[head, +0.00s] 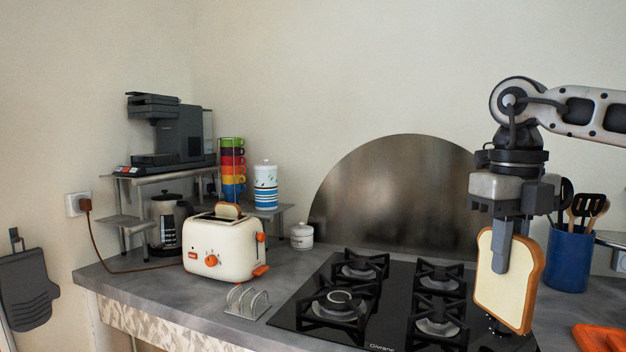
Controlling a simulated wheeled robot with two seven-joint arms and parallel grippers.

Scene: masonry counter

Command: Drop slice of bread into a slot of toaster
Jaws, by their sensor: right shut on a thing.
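A cream toaster (222,249) with orange knobs and levers stands on the grey counter at the left. A browned slice of bread (228,211) sticks up out of its top. My right gripper (502,262) points down at the right and is shut on a second slice of bread (527,285). That slice hangs upright above the right side of the stove, well apart from the toaster. The far finger is hidden behind the slice. My left gripper is not in view.
A black gas stove (398,302) lies between the toaster and the held slice. A metal toast rack (247,302) stands in front of the toaster, and a small white jar (302,236) stands right of it. A blue utensil holder (569,258) is behind the slice. A coffee machine (170,130) sits on a shelf.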

